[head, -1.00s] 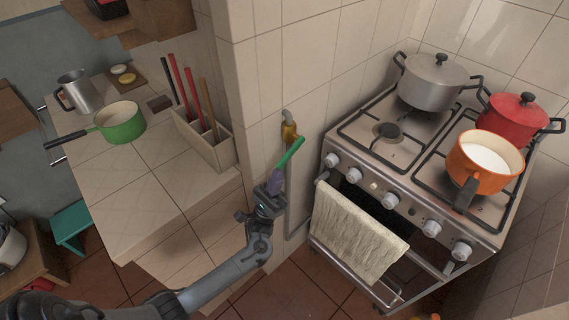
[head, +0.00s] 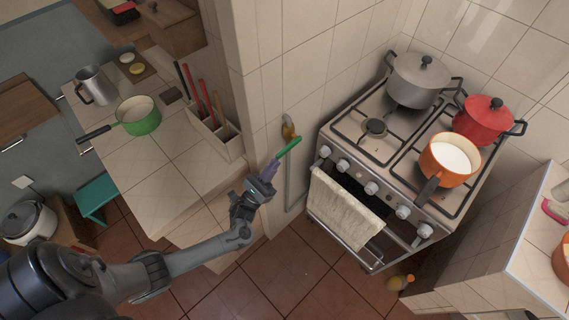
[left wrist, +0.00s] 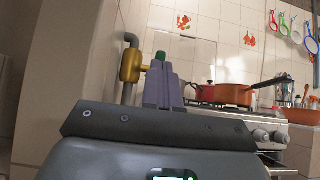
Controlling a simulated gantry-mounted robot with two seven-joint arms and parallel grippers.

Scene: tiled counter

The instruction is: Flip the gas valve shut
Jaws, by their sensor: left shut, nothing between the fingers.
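The gas valve has a yellow brass body (head: 288,131) on the tiled wall left of the stove, and it also shows in the left wrist view (left wrist: 131,66). Its green handle (head: 289,146) slants up to the right in the head view. In the left wrist view only a green end (left wrist: 160,57) shows above my fingers. My left gripper (head: 275,161), with purple fingers, is shut and empty. Its tips are at the handle's lower left end; I cannot tell whether they touch. The fingers hide part of the handle. My right gripper is not in view.
A grey pipe (head: 290,185) runs down the wall below the valve. The stove (head: 345,130) stands to the right, with a towel (head: 342,212) on its front rail. A utensil box (head: 215,139) stands on the counter (head: 168,165) to the left.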

